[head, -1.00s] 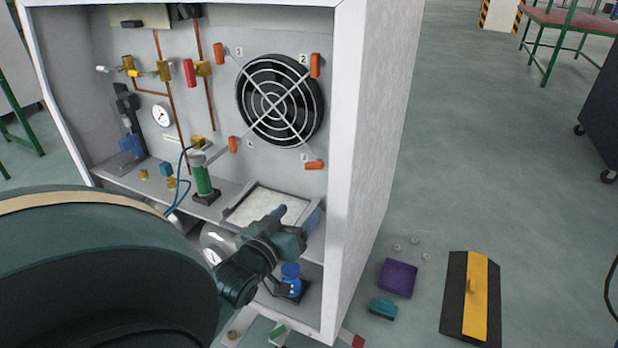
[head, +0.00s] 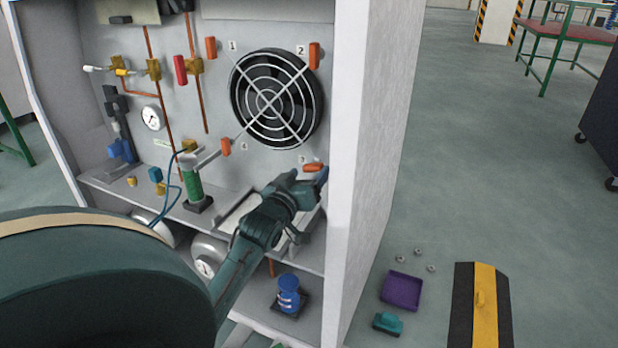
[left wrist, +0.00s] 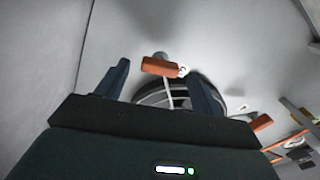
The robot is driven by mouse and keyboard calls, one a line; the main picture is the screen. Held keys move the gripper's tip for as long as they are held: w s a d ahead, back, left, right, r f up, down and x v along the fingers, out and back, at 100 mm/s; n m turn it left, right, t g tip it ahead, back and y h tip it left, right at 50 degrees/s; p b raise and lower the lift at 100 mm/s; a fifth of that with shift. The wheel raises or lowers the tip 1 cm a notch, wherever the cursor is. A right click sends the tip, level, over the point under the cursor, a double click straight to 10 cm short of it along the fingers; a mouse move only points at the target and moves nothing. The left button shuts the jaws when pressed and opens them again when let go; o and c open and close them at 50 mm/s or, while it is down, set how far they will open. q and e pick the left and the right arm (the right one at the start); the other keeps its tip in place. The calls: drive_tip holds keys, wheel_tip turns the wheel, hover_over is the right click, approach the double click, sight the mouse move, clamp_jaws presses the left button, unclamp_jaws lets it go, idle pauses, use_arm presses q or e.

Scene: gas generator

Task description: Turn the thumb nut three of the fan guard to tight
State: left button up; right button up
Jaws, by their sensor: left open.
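Thumb nut three (head: 313,167) is an orange wing nut at the lower right of the fan guard (head: 268,98), beside the label 3. It lies about level, while the other nuts stand upright. My left gripper (head: 305,178) is open and empty just below and in front of it. In the left wrist view, thumb nut three (left wrist: 160,67) shows in the gap between the spread dark fingers of my left gripper (left wrist: 160,72), a little beyond the tips. I see no contact. My right gripper is out of view.
Thumb nuts one (head: 211,48), two (head: 314,56) and four (head: 226,147) surround the fan. The cabinet's right side wall (head: 342,150) is close beside my gripper. A green cylinder (head: 193,182) stands on the shelf to the left. A purple tray (head: 401,291) lies on the floor.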

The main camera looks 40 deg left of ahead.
use_arm(q)
drive_tip(key=shift+w+a, duration=0.25)
drive_tip(key=shift+w, duration=0.45)
drive_tip(key=shift+c, duration=0.4)
drive_tip(key=c, duration=0.9)
